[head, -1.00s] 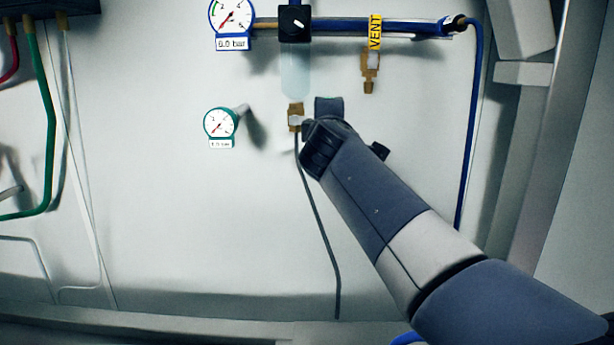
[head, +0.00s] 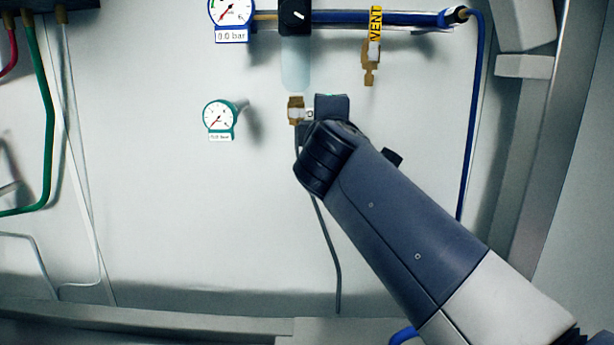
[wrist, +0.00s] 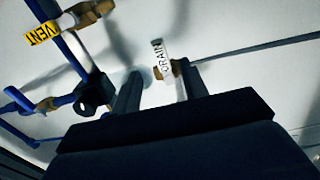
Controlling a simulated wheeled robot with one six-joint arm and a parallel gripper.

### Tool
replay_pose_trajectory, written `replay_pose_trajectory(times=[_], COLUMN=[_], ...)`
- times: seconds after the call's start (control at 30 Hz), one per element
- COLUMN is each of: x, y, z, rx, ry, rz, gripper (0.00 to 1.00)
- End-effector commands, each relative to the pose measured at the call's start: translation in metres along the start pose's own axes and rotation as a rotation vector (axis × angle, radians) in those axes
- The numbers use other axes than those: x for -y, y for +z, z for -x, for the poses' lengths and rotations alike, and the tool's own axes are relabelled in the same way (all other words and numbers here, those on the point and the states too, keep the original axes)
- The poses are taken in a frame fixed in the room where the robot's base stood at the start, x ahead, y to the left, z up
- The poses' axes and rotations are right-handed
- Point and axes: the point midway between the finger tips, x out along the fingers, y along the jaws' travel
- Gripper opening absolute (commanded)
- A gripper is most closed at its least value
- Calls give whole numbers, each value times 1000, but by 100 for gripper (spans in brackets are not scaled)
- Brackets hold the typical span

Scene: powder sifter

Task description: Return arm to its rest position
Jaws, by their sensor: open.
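My gripper (wrist: 160,76) is open in the wrist view, with its two dark fingers apart. The white DRAIN tag (wrist: 158,58) and its brass drain fitting (wrist: 174,68) show between and just beyond the fingertips. I cannot tell whether a finger touches them. In the head view the brass drain fitting (head: 296,108) hangs below the clear bowl (head: 296,70), and the grey gripper body (head: 332,108) is just right of it. My wrist and forearm hide the fingers there. My arm reaches in from the lower right.
A blue-framed gauge (head: 231,14) and a green gauge (head: 220,117) both read 0.0 bar. A brass fitting (head: 369,72) with a yellow VENT tag (head: 375,22) hangs right of the bowl. A grey hose (head: 335,270) runs down the wall.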

Motion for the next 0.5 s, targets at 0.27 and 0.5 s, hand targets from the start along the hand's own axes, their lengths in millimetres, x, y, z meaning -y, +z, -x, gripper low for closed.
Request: replay_pose_trajectory(times=[0.27, 0.5], x=[1, -1], y=[1, 1], z=[14, -28], rx=[4, 3], ry=[-4, -2], rz=[3, 1], gripper=[42, 42])
